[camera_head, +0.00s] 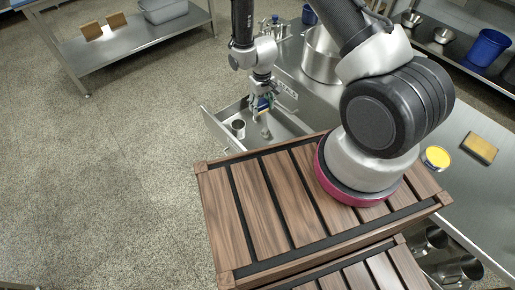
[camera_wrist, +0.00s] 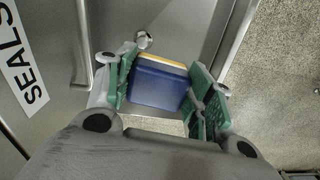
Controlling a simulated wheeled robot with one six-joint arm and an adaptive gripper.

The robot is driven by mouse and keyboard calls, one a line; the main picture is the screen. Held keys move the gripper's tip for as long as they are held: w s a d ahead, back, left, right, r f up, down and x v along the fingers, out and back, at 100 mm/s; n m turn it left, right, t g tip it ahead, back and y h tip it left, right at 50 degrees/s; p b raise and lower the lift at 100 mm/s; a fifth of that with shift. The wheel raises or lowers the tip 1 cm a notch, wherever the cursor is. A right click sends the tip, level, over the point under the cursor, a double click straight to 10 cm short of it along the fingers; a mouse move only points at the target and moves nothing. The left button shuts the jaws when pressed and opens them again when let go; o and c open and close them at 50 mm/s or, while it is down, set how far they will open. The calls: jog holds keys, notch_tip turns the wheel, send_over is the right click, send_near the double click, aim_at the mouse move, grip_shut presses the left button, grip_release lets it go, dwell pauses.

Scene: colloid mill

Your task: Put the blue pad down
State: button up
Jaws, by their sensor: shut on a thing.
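The blue pad (camera_wrist: 158,88) has a thin yellow layer along its far edge in the wrist view. My gripper (camera_wrist: 163,72) is shut on it, with the green finger pads on its left and right sides. In the head view my gripper (camera_head: 263,104) hangs over an open metal drawer (camera_head: 216,128), and the small blue pad (camera_head: 262,103) shows between the fingers. The pad is held above the drawer floor; the exact height cannot be told.
A metal cup (camera_head: 238,127) stands in the drawer. A SEALS label (camera_wrist: 22,58) is on the metal front in the wrist view. A metal pot (camera_head: 321,58) stands on the counter behind. A yellow-topped pad (camera_head: 480,148) and a round yellow-topped tin (camera_head: 435,158) are at right.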

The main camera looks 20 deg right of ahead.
jog(key=shift+n, duration=0.8)
jog(key=s+f, duration=0.1)
jog(key=f, duration=0.4)
jog(key=s+a+f, duration=0.1)
jog(key=s+f, duration=0.1)
jog(key=f, duration=0.3)
jog(key=s+f, duration=0.1)
jog(key=f, duration=0.4)
jog(key=shift+s+a+f, duration=0.2)
jog(key=shift+s+a, duration=0.15)
jog(key=shift+f, duration=2.25)
jog(key=o, duration=0.9)
jog(key=shift+f, duration=0.15)
